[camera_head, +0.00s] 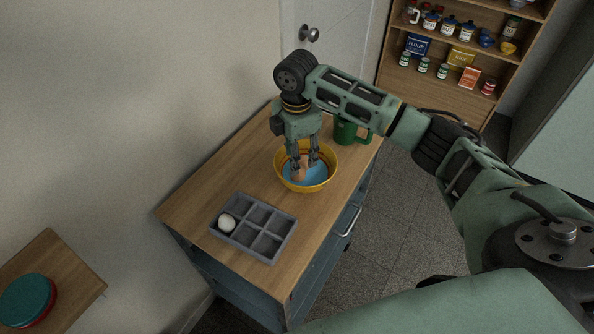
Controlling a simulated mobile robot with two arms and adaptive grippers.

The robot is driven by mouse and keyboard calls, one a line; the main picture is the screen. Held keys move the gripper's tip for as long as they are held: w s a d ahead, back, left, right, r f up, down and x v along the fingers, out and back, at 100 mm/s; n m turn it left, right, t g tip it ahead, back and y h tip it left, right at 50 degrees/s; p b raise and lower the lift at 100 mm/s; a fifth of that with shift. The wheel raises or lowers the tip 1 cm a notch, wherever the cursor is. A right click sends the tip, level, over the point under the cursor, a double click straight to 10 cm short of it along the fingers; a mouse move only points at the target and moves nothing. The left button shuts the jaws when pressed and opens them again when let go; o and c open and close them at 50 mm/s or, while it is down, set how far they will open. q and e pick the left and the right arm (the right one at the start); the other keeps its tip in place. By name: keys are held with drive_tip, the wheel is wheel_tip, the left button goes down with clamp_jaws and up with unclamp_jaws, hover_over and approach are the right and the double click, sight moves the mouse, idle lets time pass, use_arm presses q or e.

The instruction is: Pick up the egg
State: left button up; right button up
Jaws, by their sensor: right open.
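A white egg (227,222) sits in the left compartment of a grey egg tray (270,262) on the wooden-topped cabinet (190,210). A yellow bowl (331,158) with a blue inside stands behind the tray. A brownish, egg-like thing (302,163) shows in the bowl between the fingers of my right gripper (304,168). My right gripper points down with its fingers spread, reaching into the bowl. The fingers partly hide the brownish thing, and I cannot tell whether they touch it. My left gripper is out of view.
A green mug (347,133) stands close behind the bowl, partly hidden by my right arm. A teal and red round thing (27,300) lies on a side table at lower left. Shelves with jars stand at the back right. The cabinet top left of the bowl is clear.

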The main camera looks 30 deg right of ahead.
wheel_tip(320, 180, down, 4)
drive_tip(key=shift+s+a+r+p, duration=0.1)
drive_tip(key=shift+s+p, duration=0.05)
drive_tip(key=shift+p, duration=0.5)
drive_tip(key=shift+f, duration=0.5)
drive_tip(key=c, duration=0.7)
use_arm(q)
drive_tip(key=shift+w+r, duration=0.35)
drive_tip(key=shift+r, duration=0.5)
use_arm(e)
clamp_jaws()
